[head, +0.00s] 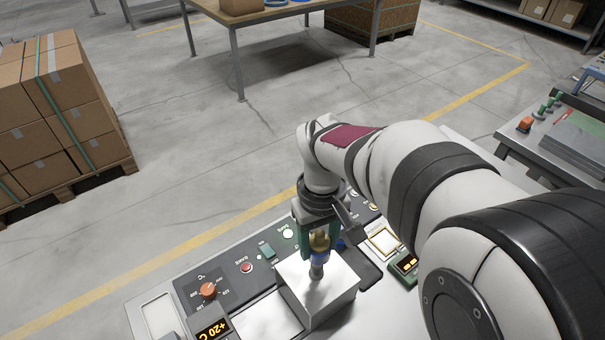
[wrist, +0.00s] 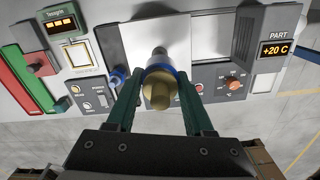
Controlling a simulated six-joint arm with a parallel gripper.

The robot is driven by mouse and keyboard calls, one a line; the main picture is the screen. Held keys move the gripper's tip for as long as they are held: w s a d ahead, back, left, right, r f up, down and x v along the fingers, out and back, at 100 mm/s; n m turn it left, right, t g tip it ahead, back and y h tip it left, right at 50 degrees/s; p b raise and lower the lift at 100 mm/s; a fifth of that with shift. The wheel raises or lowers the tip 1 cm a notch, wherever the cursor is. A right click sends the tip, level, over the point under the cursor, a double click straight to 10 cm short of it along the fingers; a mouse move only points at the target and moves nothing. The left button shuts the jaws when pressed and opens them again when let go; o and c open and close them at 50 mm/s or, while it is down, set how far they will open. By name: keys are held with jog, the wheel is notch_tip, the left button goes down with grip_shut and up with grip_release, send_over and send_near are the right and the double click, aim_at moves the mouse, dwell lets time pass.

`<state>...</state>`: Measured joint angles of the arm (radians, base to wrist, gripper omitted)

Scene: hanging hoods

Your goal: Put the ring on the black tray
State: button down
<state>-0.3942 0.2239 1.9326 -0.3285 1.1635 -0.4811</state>
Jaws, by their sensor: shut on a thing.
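My gripper (head: 317,257) is over a white block (head: 340,288) on the bench, with its green fingers pointing down. In the wrist view my gripper (wrist: 160,80) has its fingertips closed on a blue ring (wrist: 160,70). A brass piece (wrist: 159,95) shows on the near side of the ring, between the fingers. A grey pin (wrist: 160,52) shows on the far side, toward the block; I cannot tell whether it touches.
A control panel with an orange dial (head: 208,290) and a +20 C display (wrist: 275,50) lies beside the block. A timer-like display (head: 405,264) is at the right. Stacked cartons (head: 55,120) stand on the floor at the left, away from the bench.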

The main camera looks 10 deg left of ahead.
jog(key=w+d+r+m, duration=0.35)
jog(key=d+r, duration=0.25)
jog(key=d, duration=0.2)
jog(key=n, duration=0.9)
send_over(360, 269)
notch_tip(360, 269, down, 16)
jog(key=shift+f, duration=3.55)
jog(key=shift+f, duration=0.45)
jog(key=shift+c, duration=1)
grip_release()
